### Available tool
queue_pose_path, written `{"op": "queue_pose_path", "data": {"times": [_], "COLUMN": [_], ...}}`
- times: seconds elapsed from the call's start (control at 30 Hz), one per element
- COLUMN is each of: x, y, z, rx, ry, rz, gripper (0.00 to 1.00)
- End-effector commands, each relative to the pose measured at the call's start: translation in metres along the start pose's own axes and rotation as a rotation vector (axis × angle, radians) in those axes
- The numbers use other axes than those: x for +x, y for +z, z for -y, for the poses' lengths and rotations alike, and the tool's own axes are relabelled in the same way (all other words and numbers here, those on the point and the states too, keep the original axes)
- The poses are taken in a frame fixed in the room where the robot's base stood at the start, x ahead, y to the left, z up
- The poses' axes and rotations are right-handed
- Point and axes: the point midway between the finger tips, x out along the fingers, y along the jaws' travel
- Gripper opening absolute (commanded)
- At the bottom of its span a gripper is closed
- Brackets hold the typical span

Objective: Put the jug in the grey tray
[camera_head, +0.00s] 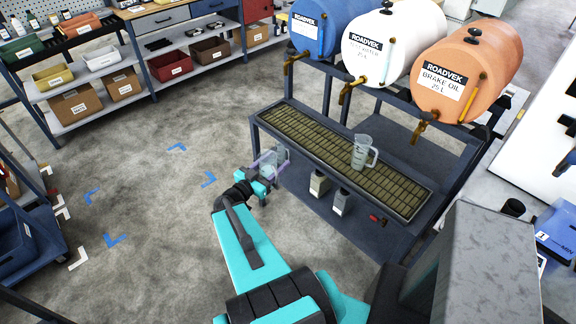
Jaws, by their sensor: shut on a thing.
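My gripper (268,165) is at the front left of the barrel stand, beside the front edge of its top. It is shut on a small, pale, see-through vessel (270,158) that looks like a jug; its shape is partly hidden by the gripper. Another clear jug (361,154) with a handle on its right stands upright on the slatted drip tray, apart from my gripper. The long drip tray (300,138) has a dark grey rim and a yellowish grating. I cannot tell whether it is the grey tray of the task.
Blue (322,28), white (392,42) and orange (468,68) barrels with taps overhang the drip tray. Two small containers (341,200) and a red item (378,219) are on the lower shelf. Shelving with bins (70,105) stands at the back left.

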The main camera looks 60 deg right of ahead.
Motion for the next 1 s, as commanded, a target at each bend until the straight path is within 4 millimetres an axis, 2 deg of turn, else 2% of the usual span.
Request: {"op": "queue_pose_path", "data": {"times": [0.03, 0.2, 0.5, 0.77, 1.0], "x": [-0.01, -0.042, -0.104, -0.166, -0.227], "y": [0.001, -0.002, -0.008, -0.012, -0.017], "z": [0.013, 0.049, 0.106, 0.147, 0.179], "rx": [0.001, 0.002, 0.004, 0.005, 0.006], "ry": [-0.023, -0.089, -0.204, -0.304, -0.398], "rz": [-0.004, -0.008, -0.013, -0.014, -0.015], "gripper": [0.23, 0.23, 0.23, 0.23, 0.23]}}
